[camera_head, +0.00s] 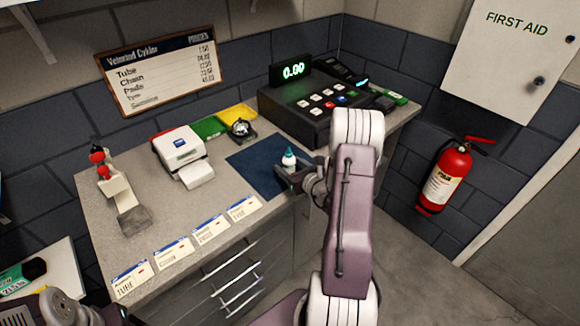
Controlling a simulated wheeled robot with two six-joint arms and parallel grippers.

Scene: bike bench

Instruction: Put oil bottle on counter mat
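The oil bottle (288,159), small and white with a teal tip, is upright over the dark blue counter mat (249,168). My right gripper (288,173) has its fingers on either side of the bottle and appears shut on it. The near finger hides the bottle's lower part, so I cannot tell whether its base touches the mat. My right arm covers the counter's right front edge. Part of my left wrist (62,307) shows at the bottom left; its fingertips are not visible.
A cash register (318,112) stands behind the mat. A white card printer (182,147), a small round bell (241,128) and coloured trays (209,128) are to the left. Price cards (210,229) line the counter's front edge. A fire extinguisher (446,178) hangs at the right.

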